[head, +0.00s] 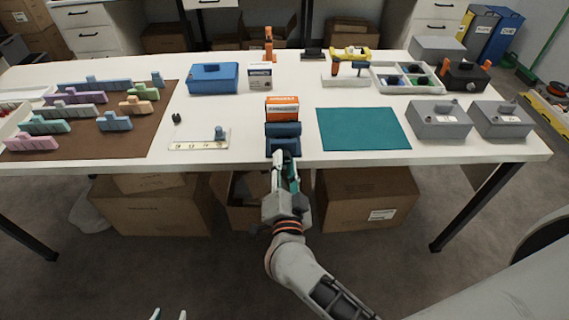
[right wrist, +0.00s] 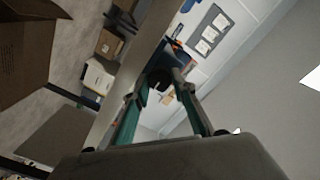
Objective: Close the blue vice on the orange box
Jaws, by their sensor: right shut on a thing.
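The blue vice (head: 283,130) stands at the front edge of the white table, in the middle of the head view. The orange box (head: 282,103), with a white lower part, stands upright directly behind the vice's front part. I cannot tell whether the jaws touch it. My right gripper (head: 284,172) reaches up to the vice's near side at the table edge. In the right wrist view its fingers (right wrist: 165,84) close around a small dark part, seemingly the vice's handle, and hide much of it. My left gripper (head: 168,314) shows only its two separated fingertips at the bottom edge, away from the table.
A teal mat (head: 362,128) lies right of the vice, with grey boxes (head: 438,120) beyond it. A clear plate with a blue knob (head: 200,138) lies to the left. A blue case (head: 213,78) and a white box (head: 260,78) stand behind. Cartons (head: 367,198) are under the table.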

